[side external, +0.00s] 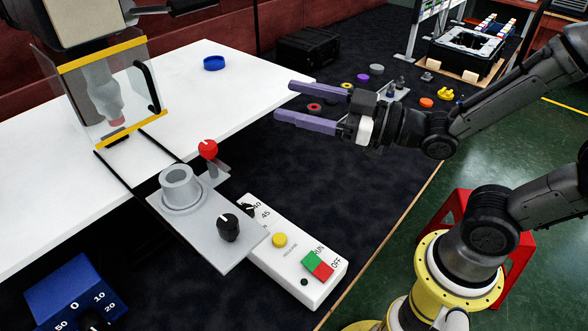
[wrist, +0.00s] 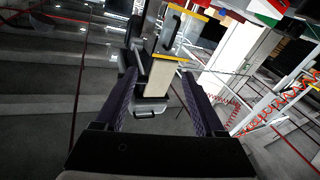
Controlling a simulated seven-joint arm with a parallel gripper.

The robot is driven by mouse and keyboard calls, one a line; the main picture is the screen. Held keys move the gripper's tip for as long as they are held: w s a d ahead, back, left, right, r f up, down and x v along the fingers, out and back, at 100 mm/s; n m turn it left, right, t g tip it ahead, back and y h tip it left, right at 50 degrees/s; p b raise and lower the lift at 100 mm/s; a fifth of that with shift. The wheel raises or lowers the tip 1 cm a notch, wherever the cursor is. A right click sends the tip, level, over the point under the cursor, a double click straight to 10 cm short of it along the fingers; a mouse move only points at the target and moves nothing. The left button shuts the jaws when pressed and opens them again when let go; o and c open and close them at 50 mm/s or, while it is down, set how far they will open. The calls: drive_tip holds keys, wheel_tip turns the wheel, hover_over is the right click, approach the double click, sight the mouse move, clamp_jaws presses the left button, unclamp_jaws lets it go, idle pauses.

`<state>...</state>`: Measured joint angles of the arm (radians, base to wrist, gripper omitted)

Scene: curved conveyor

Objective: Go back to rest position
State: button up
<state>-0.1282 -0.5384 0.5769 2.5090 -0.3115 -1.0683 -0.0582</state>
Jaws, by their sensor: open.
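My gripper (side external: 283,101) is open and empty in the side external view. Its two purple fingers point left and are spread apart, in the air over the dark table beside the white board's right end. In the wrist view, my gripper (wrist: 158,95) shows its two dark fingers apart with nothing between them. Beyond them is a tall pale block-like part with yellow edges (wrist: 163,65). No rest position is marked in either view.
A grey fixture plate (side external: 205,240) with knobs and a white control box (side external: 297,285) lie in front. A clear guard (side external: 130,85) stands left. Small coloured parts, including an orange disc (side external: 426,102), lie behind my gripper.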

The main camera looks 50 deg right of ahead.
drive_tip(key=s+d+r+m+g+h, duration=0.25)
drive_tip(key=d+m+g+h, duration=0.2)
drive_tip(key=d+h, duration=0.4)
drive_tip(key=s+d+f+m+g, duration=0.1)
drive_tip(key=s+f+g, duration=0.2)
drive_tip(key=s, duration=0.4)
drive_tip(key=s+f+m+g+y, duration=0.1)
drive_tip(key=s+f+g, duration=0.3)
drive_tip(key=s, duration=0.3)
drive_tip(key=shift+d+f+m, duration=0.35)
drive_tip(key=shift+f, duration=0.5)
